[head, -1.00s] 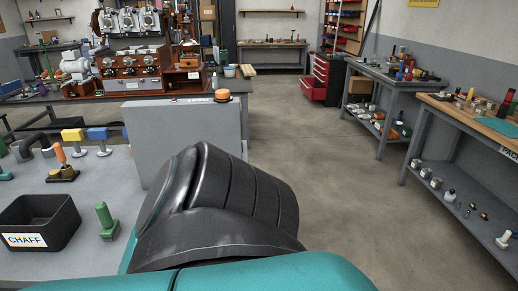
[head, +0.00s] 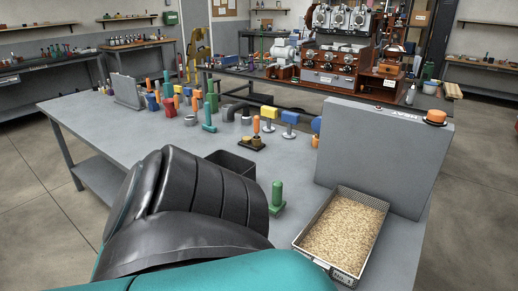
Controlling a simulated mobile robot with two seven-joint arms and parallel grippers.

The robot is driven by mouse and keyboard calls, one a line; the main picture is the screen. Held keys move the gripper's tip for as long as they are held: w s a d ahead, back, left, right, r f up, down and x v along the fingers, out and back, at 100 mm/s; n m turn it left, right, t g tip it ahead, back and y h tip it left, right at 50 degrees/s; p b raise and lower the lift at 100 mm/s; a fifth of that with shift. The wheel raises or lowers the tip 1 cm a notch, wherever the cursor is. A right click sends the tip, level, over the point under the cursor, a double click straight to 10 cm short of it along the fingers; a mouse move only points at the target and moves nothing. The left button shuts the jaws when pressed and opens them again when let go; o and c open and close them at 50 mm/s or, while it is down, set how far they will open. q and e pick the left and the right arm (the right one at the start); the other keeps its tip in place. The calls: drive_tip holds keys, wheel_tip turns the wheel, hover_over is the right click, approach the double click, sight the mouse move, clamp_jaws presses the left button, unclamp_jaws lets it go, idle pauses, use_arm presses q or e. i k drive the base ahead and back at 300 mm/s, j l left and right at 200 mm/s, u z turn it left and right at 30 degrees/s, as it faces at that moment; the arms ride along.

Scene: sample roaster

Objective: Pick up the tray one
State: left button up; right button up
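Tray one appears to be the shallow metal mesh tray (head: 313,256) at the lower right of the head view. It is full of pale beans and rests on the grey table, in front of an upright grey panel. A small label sits on its near edge, too small to read surely. One of my arms, teal and black, fills the lower foreground to the left of the tray. No fingers show on it, and neither gripper is in view.
The grey panel (head: 384,160) has an orange knob (head: 436,117) on top. A green-handled piece (head: 277,196) stands left of the tray. A black bin (head: 232,164) is partly hidden behind my arm. Several coloured tools stand farther back. The table's left part (head: 95,115) is mostly clear.

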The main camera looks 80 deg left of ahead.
sight(341, 237)
drive_tip(key=u, duration=1.8)
